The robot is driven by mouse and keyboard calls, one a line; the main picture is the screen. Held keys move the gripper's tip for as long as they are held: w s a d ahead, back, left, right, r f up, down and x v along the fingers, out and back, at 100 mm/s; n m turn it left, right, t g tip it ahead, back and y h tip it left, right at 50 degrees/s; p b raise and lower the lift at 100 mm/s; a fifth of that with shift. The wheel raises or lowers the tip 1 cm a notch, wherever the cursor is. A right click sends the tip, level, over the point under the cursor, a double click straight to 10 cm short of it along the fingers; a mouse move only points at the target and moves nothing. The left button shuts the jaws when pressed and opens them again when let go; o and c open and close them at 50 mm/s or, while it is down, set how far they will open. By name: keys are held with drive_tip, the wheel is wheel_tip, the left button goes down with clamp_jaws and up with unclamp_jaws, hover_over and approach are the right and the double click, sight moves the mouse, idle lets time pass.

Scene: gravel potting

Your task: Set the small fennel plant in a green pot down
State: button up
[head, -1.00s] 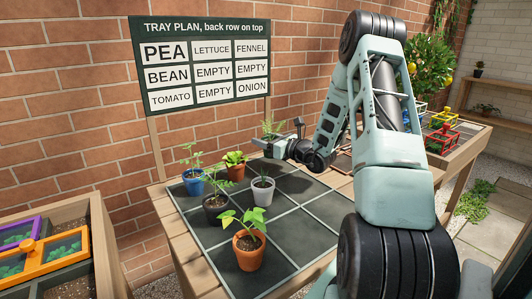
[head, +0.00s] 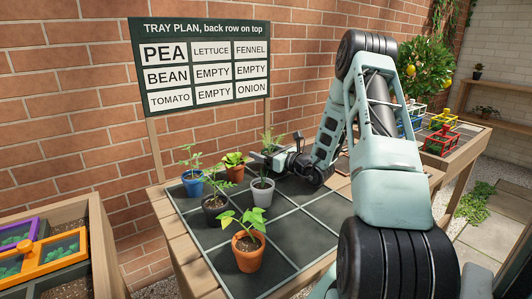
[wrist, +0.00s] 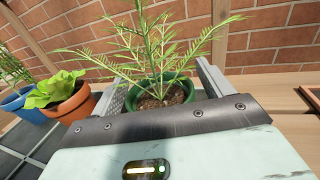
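The fennel plant, with feathery light-green leaves, stands upright in its green pot (wrist: 160,93) in the wrist view. My gripper (wrist: 165,85) has a finger on either side of the pot and is shut on it. In the head view the fennel's leaves (head: 268,143) show at the back right of the dark tray (head: 301,236), with my gripper (head: 272,158) beside them. The pot itself is mostly hidden there behind the grey pot's plant. I cannot tell whether its base touches the tray.
A blue pot (head: 193,186) and a terracotta lettuce pot (head: 235,172) stand to the left in the back row. A grey pot (head: 262,193), a black pot (head: 214,208) and a front terracotta pot (head: 248,257) stand nearer. The plan board (head: 203,65) puts fennel at back right.

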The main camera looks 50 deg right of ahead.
drive_tip(key=shift+r, duration=0.1)
drive_tip(key=shift+r, duration=0.15)
drive_tip(key=s, duration=1.2)
